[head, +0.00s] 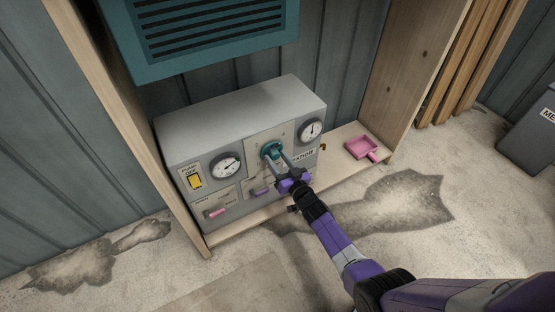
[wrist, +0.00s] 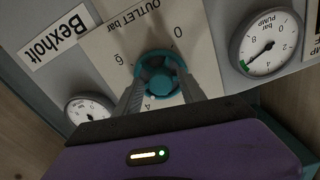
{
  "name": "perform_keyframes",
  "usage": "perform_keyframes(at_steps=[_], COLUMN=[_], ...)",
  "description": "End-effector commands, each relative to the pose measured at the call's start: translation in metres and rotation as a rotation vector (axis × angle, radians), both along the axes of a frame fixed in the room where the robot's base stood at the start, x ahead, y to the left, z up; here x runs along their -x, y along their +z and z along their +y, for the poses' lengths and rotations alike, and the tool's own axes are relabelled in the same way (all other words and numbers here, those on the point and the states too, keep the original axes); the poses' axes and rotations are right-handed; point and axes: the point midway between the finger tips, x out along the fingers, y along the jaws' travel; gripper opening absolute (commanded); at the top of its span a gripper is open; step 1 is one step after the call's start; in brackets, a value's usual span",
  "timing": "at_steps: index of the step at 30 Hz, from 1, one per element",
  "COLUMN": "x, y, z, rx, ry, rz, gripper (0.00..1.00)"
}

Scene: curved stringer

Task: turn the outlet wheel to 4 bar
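The teal outlet wheel (head: 272,151) is on the front of a grey panel box (head: 240,112). In the wrist view the wheel (wrist: 160,73) sits on a pale plate (wrist: 112,36) marked upside down "OUTLET bar", with figures around it. My gripper (head: 281,158) reaches the wheel from the front. In the wrist view its two fingers (wrist: 160,84) lie at opposite sides of the wheel's rim and appear closed on it.
The pump gauge (head: 227,166) is left of the wheel; its needle is near a green mark in the wrist view (wrist: 266,44). A pink tray (head: 361,148) lies on the shelf's right.

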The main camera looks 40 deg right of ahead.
Motion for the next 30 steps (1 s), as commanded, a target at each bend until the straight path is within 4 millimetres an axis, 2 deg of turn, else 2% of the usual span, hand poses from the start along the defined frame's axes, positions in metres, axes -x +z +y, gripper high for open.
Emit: perform_keyframes(at_steps=[11, 14, 24, 30], x=[0.002, 0.011, 0.062, 0.074], y=[0.001, 0.002, 0.002, 0.001], z=[0.0, 0.003, 0.018, 0.021], rx=[0.001, 0.001, 0.0, 0.001], ry=[0.0, -0.001, 0.0, 0.0], rz=[-0.001, 0.0, 0.0, -0.001], gripper=[0.54, 0.54, 0.54, 0.54])
